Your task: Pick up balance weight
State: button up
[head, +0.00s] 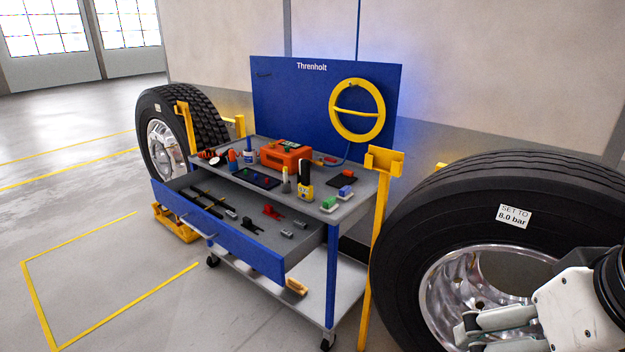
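Small grey metal pieces lie in the open drawer (262,218) of the cart; they may be balance weights, but they are too small to tell for sure. One grey piece (231,214) lies near the drawer's middle. Two others, a grey piece (287,233) and another grey piece (300,225), lie toward its right end. My gripper (464,328) is at the lower right, in front of the right wheel (440,215) and well apart from the drawer. Its fingers point left and nothing shows held in them. Their opening is not clear from this angle.
The drawer also holds black tools (207,203) and a red-and-black item (272,212). The cart top carries an orange box (286,154), bottles and small coloured blocks. A yellow post (380,240) stands between cart and right wheel. Another wheel (165,150) stands left. The front-left floor is clear.

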aim_at(284, 232)
jog(key=i+j+u, duration=0.2)
jog(key=i+j, duration=0.35)
jog(key=i+j+u, duration=0.2)
jog(key=i+j, duration=0.25)
jog(key=i, duration=0.15)
jog(key=z, duration=0.1)
jog(key=k+l+u, duration=0.1)
jog(key=k+l, duration=0.15)
